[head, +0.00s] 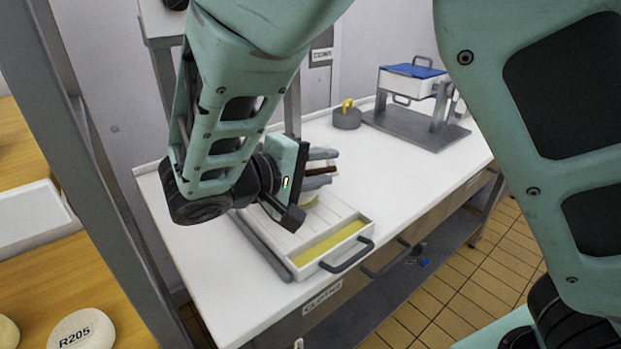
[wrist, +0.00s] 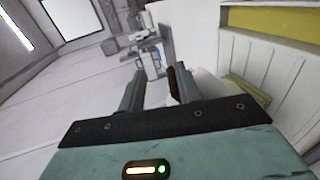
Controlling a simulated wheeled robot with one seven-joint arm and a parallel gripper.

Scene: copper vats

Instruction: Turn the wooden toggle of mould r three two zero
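My gripper (head: 328,167) is over the white drawer-like tray on the worktop, its two grey fingers spread apart. A small dark brown wooden piece (head: 322,170), likely the toggle, shows between the fingers. In the wrist view the gripper (wrist: 155,78) has a clear gap, and the brown piece (wrist: 173,80) lies along the inner side of the right finger; I cannot tell whether they touch. A pale rounded thing (wrist: 208,88), perhaps the mould, is behind the right finger. My arm hides much of it in the head view, and no R320 label is readable.
The slatted white tray (head: 300,240) has a yellow strip and a dark handle. A grey weight with a yellow handle (head: 347,117) and a press-like stand with a blue top (head: 412,90) are farther back. A round piece marked R205 (head: 82,331) lies on wooden shelving at lower left.

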